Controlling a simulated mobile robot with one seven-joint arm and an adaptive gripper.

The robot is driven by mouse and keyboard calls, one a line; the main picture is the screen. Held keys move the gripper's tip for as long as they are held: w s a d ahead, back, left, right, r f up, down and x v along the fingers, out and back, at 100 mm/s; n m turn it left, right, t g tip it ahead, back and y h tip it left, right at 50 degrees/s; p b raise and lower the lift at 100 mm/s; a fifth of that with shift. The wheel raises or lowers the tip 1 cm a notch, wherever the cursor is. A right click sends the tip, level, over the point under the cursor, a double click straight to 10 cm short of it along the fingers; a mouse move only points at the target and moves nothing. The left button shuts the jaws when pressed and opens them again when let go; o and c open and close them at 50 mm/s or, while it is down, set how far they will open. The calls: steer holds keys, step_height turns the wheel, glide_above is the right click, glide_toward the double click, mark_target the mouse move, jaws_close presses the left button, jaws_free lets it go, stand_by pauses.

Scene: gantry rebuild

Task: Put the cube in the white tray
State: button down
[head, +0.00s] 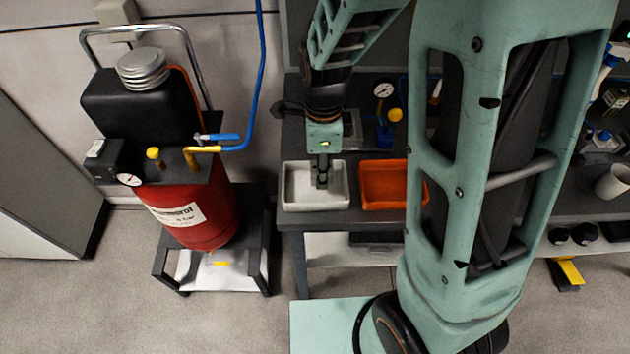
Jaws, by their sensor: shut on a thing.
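The white tray (317,207) sits near the front left edge of the dark bench. My gripper (321,183) points down over the tray, with its dark fingertips within the tray's outline. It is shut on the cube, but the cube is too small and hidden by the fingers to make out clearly. I cannot tell whether it touches the tray floor. No other cube shows in the tray.
An orange tray (383,205) stands just right of the white tray. A gauge (384,90) and a blue fitting with a yellow knob stand behind. A red tank (200,225) with a blue hose stands left of the bench. My arm hides the middle right of the bench.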

mark_target(315, 189)
steer(key=shift+w+a+f+b, duration=0.1)
steer(key=shift+a+f+b, duration=0.25)
steer(key=shift+a+f, duration=0.25)
steer(key=shift+w+f+b, duration=0.1)
steer(key=shift+f+b, duration=1.15)
steer(key=shift+f, duration=0.4)
steer(key=shift+f, duration=0.15)
steer(key=c, duration=1.5)
jaws_free()
step_height(315, 189, up, 12)
steer(key=shift+r, duration=0.15)
